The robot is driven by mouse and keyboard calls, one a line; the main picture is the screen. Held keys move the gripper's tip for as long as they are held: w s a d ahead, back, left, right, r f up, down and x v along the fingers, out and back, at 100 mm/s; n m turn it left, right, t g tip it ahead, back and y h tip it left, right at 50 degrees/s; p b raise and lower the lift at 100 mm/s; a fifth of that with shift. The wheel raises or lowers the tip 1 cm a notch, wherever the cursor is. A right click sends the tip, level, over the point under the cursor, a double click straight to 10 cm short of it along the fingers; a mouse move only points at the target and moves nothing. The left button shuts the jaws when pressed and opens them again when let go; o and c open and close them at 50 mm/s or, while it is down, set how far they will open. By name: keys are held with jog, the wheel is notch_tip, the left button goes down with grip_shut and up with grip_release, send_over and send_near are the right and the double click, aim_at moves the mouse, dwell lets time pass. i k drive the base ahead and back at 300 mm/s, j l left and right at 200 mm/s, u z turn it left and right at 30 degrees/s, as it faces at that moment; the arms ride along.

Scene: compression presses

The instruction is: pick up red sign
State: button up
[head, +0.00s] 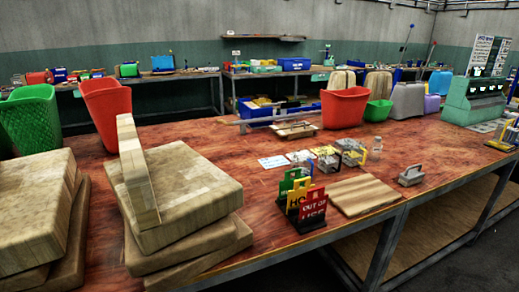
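The red sign (313,207) stands upright in a dark sign holder (310,226) near the front edge of the wooden table. White lettering on it appears to read "OUT OF USE". A yellow sign (295,199) and a green sign (286,183) stand close behind it in the same holder and are partly covered. My gripper does not show in this view.
Wooden blocks (183,190) are stacked to the left of the holder. A flat wooden board (362,194) lies to its right, with a small metal handled piece (411,175) beyond. A red bin (344,108) stands behind. The red-brown tabletop (232,160) is clear left of the signs.

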aim_at(312, 207)
jog(key=i+l+u, duration=0.4)
jog(key=l, duration=0.2)
jog(key=l+u, duration=0.2)
jog(key=l, duration=0.15)
jog(key=i+l+u, duration=0.25)
jog(key=k+l, duration=0.1)
